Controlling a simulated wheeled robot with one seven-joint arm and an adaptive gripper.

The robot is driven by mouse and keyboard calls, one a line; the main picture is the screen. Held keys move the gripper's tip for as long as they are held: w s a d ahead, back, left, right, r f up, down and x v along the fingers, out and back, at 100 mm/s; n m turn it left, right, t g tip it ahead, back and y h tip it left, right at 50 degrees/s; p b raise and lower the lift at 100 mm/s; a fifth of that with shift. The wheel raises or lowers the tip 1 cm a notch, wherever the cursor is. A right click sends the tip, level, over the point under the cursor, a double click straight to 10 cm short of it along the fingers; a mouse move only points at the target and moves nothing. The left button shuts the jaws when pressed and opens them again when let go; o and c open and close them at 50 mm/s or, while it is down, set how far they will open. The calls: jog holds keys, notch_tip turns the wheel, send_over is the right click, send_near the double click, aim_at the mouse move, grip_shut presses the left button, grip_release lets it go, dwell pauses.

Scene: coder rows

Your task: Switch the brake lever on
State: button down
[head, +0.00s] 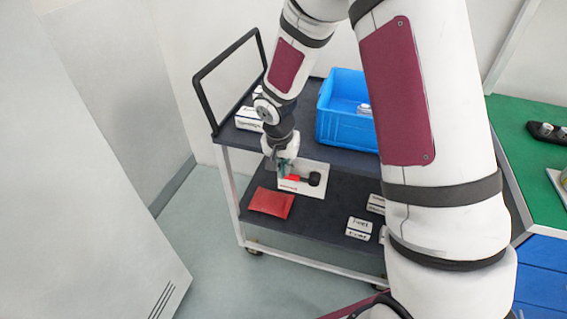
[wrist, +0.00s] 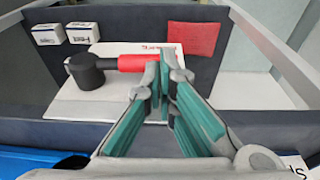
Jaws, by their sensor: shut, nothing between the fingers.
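The brake lever has a red handle (wrist: 135,63) and a round black pivot (wrist: 86,72). It is mounted on a white plate (wrist: 66,104) with red lettering. In the head view the lever (head: 294,177) lies about level across the plate (head: 313,191), red end left and black pivot (head: 314,179) right. My gripper (wrist: 164,70) has green-padded fingers with their tips together, empty, at the free end of the red handle. The fingers hide that end, and I cannot tell whether they touch it. In the head view my gripper (head: 281,170) covers the plate's left part.
The plate is on a dark two-shelf cart (head: 235,138). A red packet (head: 270,202) and small white boxes (head: 358,226) lie on the lower shelf. A blue crate (head: 340,125) and white boxes (head: 247,120) stand on top. A green-topped bench (head: 520,155) is at right.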

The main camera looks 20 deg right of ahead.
dwell(0.4)
jog(key=shift+w+a+f+b, duration=0.1)
jog(key=shift+f+b, duration=0.2)
jog(key=shift+b, duration=0.2)
jog(key=shift+f+g+h, duration=0.1)
jog(key=shift+g+h, duration=0.2)
jog(key=shift+h, duration=0.1)
jog(key=shift+w+a+f+h+b, duration=0.2)
jog(key=shift+f+h+b, duration=0.25)
jog(key=shift+b, duration=0.5)
jog(key=shift+a+f+n+g+h+b, duration=0.2)
jog(key=shift+f+n+g+h+b, duration=0.1)
jog(key=shift+f+g+h+b, duration=0.8)
jog(key=f+h+b, duration=0.1)
jog(key=f+g+h+b, duration=0.2)
jog(key=shift+s+d+f+h+b, duration=0.15)
jog(key=shift+d+f+h+b, duration=0.1)
jog(key=shift+d+b, duration=0.05)
jog(key=s+d+f+n+g+h+b, duration=0.1)
jog(key=s+d+f+g+h+b, duration=0.2)
jog(key=d+f+g+h+b, duration=0.1)
jog(key=shift+f+h+b, duration=0.3)
jog(key=shift+h+b, duration=0.2)
jog(key=shift+h, duration=0.7)
